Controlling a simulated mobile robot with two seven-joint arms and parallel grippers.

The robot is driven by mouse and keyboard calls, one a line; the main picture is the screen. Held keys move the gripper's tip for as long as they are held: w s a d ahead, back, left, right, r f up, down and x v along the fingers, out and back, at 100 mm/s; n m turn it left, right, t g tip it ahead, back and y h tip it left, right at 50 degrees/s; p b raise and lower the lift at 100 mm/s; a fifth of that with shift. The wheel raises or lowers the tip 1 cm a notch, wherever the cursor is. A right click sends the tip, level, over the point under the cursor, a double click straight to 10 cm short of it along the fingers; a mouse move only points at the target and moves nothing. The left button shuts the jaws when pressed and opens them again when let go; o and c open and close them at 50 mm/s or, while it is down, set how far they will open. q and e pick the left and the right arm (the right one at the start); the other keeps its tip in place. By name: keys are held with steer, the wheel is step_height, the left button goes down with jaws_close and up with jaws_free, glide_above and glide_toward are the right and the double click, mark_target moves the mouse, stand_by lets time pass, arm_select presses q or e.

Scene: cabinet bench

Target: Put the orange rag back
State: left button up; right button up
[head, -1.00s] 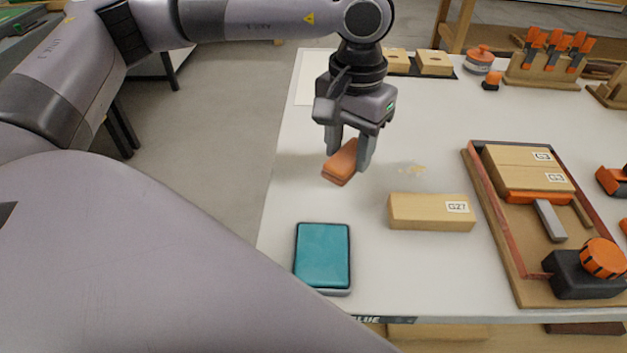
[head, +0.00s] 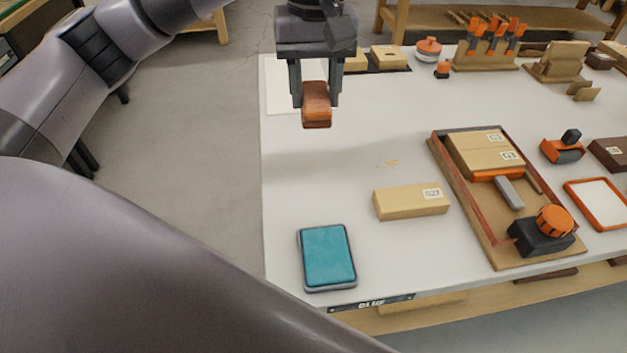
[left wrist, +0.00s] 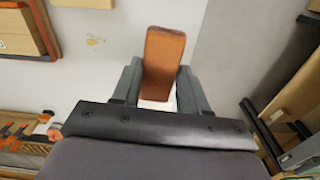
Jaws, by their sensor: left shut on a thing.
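The orange rag (head: 317,105) is a small folded orange-brown block. My left gripper (head: 316,92) is shut on it and holds it above the far left part of the white bench top (head: 300,180). In the left wrist view the rag (left wrist: 163,62) sticks out between the two fingers of the left gripper (left wrist: 160,85). A white sheet (head: 284,94) lies on the bench behind and left of the gripper, partly hidden by it. My right gripper is not in view.
A teal pad (head: 328,256) lies at the near left corner. A wooden block marked G27 (head: 408,204) and a brown tray (head: 500,252) with blocks and a tool lie to the right. A small tan smear (head: 391,163) marks the bench. The left middle is clear.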

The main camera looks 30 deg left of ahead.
arm_select(q)
steer(key=shift+w+r+n, duration=0.1)
steer(key=shift+r+n, duration=0.2)
steer(key=shift+r, duration=0.15)
steer(key=shift+f, duration=0.25)
steer(key=b, duration=0.1)
glide_above(314, 193)
step_height(314, 193, down, 15)
steer(key=shift+r, duration=0.1)
step_height(314, 193, down, 5)
steer(key=shift+r, duration=0.2)
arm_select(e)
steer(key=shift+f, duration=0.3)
arm_select(q)
steer(key=shift+f, duration=0.2)
steer(key=o, duration=0.9)
steer(key=shift+o, duration=0.2)
steer(key=shift+r, duration=0.1)
